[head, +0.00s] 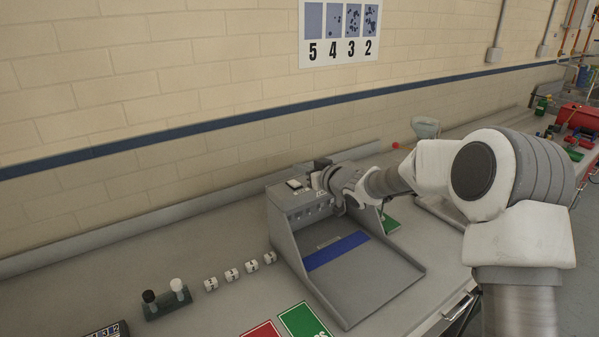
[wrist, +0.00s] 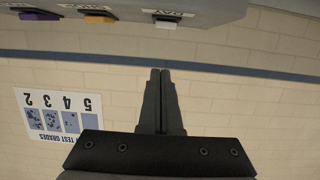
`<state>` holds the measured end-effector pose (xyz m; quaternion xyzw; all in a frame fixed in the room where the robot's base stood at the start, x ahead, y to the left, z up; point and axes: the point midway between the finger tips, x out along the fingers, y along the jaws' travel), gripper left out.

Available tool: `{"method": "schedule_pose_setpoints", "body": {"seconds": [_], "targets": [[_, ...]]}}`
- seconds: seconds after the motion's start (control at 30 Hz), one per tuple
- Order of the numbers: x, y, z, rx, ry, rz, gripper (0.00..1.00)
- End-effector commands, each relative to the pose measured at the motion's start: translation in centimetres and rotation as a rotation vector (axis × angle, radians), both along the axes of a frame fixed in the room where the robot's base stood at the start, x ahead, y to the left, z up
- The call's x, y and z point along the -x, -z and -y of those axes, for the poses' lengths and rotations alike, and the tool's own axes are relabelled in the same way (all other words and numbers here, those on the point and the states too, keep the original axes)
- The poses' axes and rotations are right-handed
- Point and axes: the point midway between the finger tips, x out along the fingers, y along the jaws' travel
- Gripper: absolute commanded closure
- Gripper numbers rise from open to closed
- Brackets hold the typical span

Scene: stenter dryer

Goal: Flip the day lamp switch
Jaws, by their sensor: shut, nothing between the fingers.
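The grey light box (head: 282,222) stands on the bench with its open front facing me. A white switch (head: 294,184) shows on top at its left end. In the wrist view, which is upside down, the white switch (wrist: 166,24) sits by a label reading DAY on the box's grey panel (wrist: 215,10). My gripper (wrist: 160,72) is shut and empty, its fingertips pointing towards the white switch with a visible gap between. In the head view my gripper (head: 322,176) is over the box top, right of the white switch, its fingertips hard to make out.
An orange switch (wrist: 98,19) and a purple switch (wrist: 40,16) sit beside the white one. The wall (head: 180,60) is behind the box. Small numbered blocks (head: 232,274) and a red card (head: 262,329) and a green card (head: 306,320) lie nearby.

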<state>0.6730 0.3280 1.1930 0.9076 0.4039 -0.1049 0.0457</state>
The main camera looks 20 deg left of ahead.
Motion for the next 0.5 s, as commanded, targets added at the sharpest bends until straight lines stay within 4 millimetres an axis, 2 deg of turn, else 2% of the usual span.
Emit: {"method": "schedule_pose_setpoints", "body": {"seconds": [0.23, 0.5], "targets": [[2.9, -1.8, 3.1, -0.002, 0.0, 0.003, 1.0], [4.4, -2.7, 4.6, -0.001, -0.003, 0.002, 1.0]]}}
